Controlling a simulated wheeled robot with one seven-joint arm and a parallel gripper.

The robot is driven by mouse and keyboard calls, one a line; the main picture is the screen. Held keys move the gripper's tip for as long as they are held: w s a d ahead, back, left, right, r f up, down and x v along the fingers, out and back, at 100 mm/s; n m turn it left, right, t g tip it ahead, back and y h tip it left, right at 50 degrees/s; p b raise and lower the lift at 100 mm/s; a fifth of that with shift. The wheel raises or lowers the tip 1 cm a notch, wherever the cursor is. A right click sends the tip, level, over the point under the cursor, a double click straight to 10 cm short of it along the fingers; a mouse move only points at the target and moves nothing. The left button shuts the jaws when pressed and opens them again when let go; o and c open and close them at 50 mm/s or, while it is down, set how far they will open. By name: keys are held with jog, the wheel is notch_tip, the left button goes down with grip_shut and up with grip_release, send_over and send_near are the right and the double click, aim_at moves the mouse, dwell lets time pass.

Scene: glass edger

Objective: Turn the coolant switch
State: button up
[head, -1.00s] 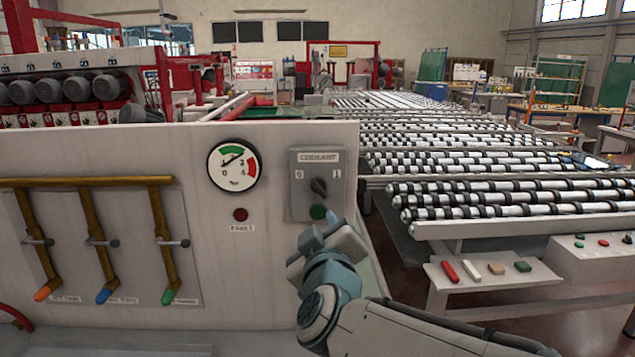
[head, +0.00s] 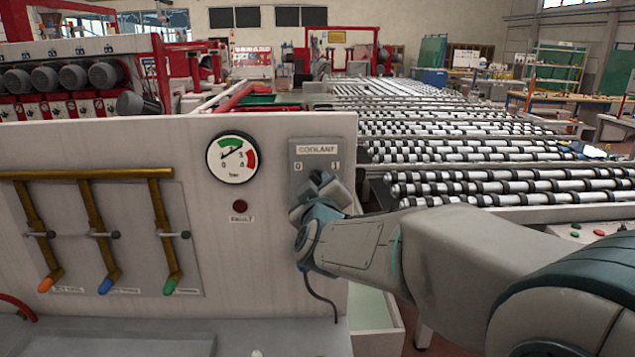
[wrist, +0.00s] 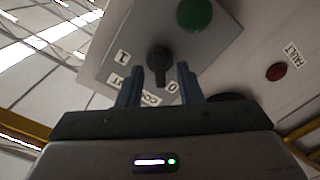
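The coolant switch is a black rotary knob (wrist: 158,57) on a grey panel (head: 301,152) with 0 and 1 marks. In the head view my gripper (head: 318,188) covers the knob and the lower panel. In the wrist view my gripper (wrist: 160,72) is open, with one blue-grey finger on each side of the knob in the picture. I cannot tell whether the fingertips reach around it or touch it. Which mark the knob points to is unclear.
A green button (wrist: 195,13) sits on the same panel. Left of the panel are a pressure gauge (head: 232,158), a red fault lamp (head: 240,206) and several brass pipes with coloured-tipped levers (head: 105,283). A roller conveyor (head: 480,185) lies to the right.

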jog(key=shift+w, duration=0.75)
jog(key=shift+c, duration=0.3)
grip_shut()
jog(key=shift+f+m+b, duration=0.1)
jog(key=shift+m+b, duration=0.2)
jog(key=m+b, duration=0.9)
jog(key=m, duration=0.6)
jog(key=shift+m, duration=0.3)
